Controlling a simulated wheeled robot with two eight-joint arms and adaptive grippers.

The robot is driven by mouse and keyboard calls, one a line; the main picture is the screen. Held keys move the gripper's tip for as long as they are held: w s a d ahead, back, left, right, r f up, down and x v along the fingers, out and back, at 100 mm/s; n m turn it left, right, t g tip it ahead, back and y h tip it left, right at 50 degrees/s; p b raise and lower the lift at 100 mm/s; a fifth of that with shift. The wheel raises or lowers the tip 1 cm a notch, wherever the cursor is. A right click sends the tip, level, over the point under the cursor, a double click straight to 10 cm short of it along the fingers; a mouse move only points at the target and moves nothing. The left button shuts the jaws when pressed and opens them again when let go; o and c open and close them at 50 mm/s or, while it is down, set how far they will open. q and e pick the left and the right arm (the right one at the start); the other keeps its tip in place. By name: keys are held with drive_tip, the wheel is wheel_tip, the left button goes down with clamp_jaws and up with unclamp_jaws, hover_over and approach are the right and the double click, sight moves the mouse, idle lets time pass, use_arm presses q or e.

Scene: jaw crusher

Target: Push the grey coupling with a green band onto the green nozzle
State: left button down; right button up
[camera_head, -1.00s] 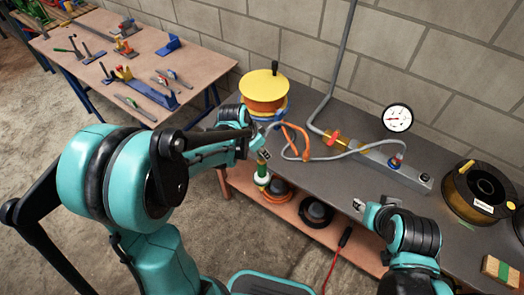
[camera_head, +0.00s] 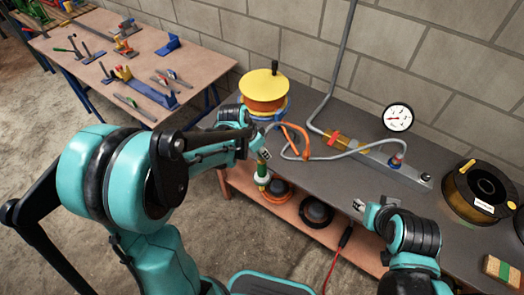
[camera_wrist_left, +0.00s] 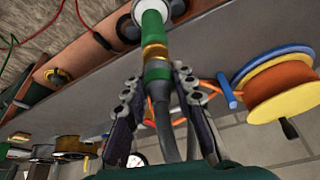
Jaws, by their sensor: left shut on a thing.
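In the left wrist view my left gripper (camera_wrist_left: 157,82) is shut on the grey coupling (camera_wrist_left: 160,90), whose green band (camera_wrist_left: 157,70) shows just past the fingertips. The green nozzle (camera_wrist_left: 152,30) lies straight ahead in line with it, with a brass-coloured section between the two green parts. How far the coupling sits on the nozzle I cannot tell. In the head view my left gripper (camera_head: 264,154) is just above the nozzle's pale and green body (camera_head: 263,171), at the bench's front edge. My right gripper (camera_head: 358,205) is apart from them; its jaws are too small to read.
A yellow and orange reel (camera_head: 264,88) stands behind the left gripper. A grey hose (camera_head: 330,156) runs across the bench (camera_head: 335,180) to a manifold (camera_head: 395,172). A round gauge (camera_head: 398,117) and a dark spool (camera_head: 478,192) are at the right.

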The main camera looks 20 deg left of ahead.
use_arm(q)
drive_tip(key=shift+f, duration=0.4)
drive_tip(key=c, duration=1.2)
unclamp_jaws()
drive_tip(key=shift+o, duration=0.2)
drive_tip(key=shift+r, duration=0.1)
drive_tip(key=v, duration=1.1)
drive_tip(key=shift+s+r, duration=0.15)
drive_tip(key=shift+r, duration=0.2)
drive_tip(key=shift+a, duration=0.1)
